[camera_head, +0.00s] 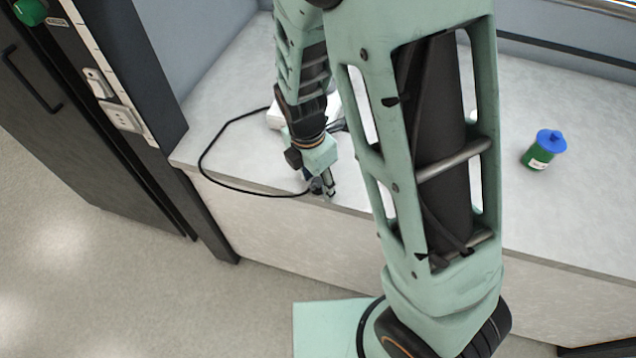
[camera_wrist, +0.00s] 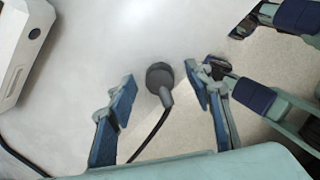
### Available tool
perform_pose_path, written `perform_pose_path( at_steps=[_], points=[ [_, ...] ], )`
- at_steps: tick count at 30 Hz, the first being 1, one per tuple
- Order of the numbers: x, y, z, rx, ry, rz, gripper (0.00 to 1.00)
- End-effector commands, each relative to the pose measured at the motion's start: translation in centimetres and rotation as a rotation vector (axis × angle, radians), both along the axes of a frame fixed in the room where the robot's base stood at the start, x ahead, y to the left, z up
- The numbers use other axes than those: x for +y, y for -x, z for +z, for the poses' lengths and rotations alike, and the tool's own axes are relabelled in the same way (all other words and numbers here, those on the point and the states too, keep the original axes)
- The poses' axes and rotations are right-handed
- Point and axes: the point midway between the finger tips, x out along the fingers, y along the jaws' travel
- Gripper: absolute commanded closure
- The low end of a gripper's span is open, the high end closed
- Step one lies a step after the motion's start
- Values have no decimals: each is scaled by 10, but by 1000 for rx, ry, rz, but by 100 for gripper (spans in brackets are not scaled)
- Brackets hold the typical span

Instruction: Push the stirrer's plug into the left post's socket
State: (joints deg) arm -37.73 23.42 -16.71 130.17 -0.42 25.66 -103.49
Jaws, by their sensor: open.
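My gripper (camera_head: 325,189) is open at the counter's front edge, pointing down. In the wrist view its two blue-padded fingers stand either side of the round black plug (camera_wrist: 160,76), with gaps on both sides. The plug's black cable (camera_head: 203,160) loops left over the counter. The white stirrer (camera_head: 275,118) is mostly hidden behind my arm; a white device corner (camera_wrist: 14,55) shows in the wrist view. The left post (camera_head: 135,75) is dark with a pale strip. It carries a white socket (camera_head: 122,116) facing the room, with a smaller white fitting above.
A green jar with a blue lid (camera_head: 545,150) stands on the counter at right. A dark cabinet (camera_head: 85,130) with a handle is at left, below a green knob (camera_head: 30,12). The floor (camera_head: 80,250) in front is clear. My arm hides the counter's middle.

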Motion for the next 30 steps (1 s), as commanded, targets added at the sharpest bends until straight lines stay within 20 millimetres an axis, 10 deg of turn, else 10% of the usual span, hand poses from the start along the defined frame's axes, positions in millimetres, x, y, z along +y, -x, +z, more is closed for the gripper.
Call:
perform_pose_path(
  at_steps=[7, 18, 30],
  points=[
    [0, 0, 0, 0, 0, 0, 54],
    [0, 0, 0, 0, 0, 0, 95],
    [1, -1, 7, -1, -1, 0, 96]
  ],
)
